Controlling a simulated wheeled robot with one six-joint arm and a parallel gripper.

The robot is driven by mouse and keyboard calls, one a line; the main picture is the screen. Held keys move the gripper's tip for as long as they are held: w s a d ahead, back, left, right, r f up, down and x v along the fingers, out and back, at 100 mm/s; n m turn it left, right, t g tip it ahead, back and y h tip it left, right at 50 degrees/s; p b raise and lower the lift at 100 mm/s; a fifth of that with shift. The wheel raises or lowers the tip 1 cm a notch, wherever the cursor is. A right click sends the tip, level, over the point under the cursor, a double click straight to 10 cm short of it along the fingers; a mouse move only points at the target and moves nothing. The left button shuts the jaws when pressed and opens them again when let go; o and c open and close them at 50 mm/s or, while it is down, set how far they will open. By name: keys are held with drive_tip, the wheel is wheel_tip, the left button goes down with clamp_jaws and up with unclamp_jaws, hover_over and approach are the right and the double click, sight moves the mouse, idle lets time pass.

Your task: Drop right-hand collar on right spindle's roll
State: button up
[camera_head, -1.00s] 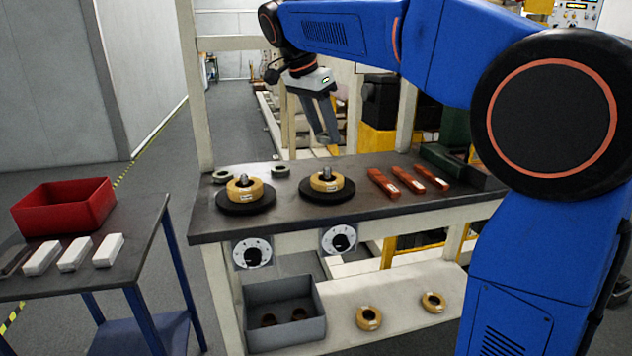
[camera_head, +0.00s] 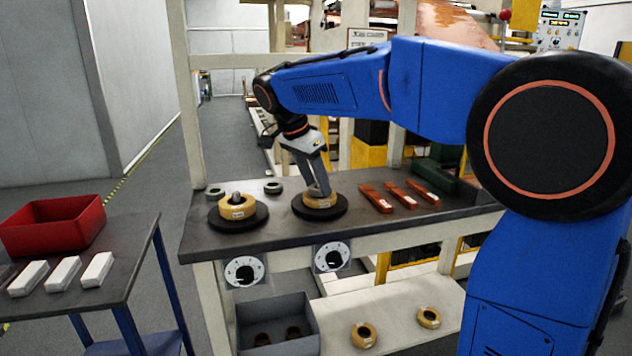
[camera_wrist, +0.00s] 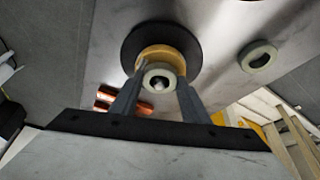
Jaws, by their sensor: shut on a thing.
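My gripper (camera_head: 318,188) is low over the right roll (camera_head: 321,202), a tan ring on a black round base (camera_head: 320,212). In the wrist view my gripper (camera_wrist: 160,80) is shut on a pale grey-green collar (camera_wrist: 149,83). The right spindle's bright tip (camera_wrist: 161,83) shows through the collar's hole, with the tan roll (camera_wrist: 163,51) just beyond. I cannot tell whether the collar touches the roll. The left roll (camera_head: 238,208) sits on its own black base, with its spindle (camera_head: 236,196) standing up through it.
Two pale collars (camera_head: 273,187) (camera_head: 215,191) lie behind the rolls on the bench (camera_head: 270,238). Several copper-coloured bars (camera_head: 400,195) lie to the right. A grey bin (camera_head: 277,330) and two tan rolls (camera_head: 364,335) are on the lower shelf. A red bin (camera_head: 52,226) stands on the left table.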

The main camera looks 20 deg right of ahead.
drive_tip(key=shift+f, duration=0.25)
drive_tip(key=o, duration=1.3)
drive_tip(key=shift+o, duration=0.2)
drive_tip(key=v, duration=1.2)
drive_tip(key=shift+r, duration=0.2)
drive_tip(key=shift+s, duration=0.15)
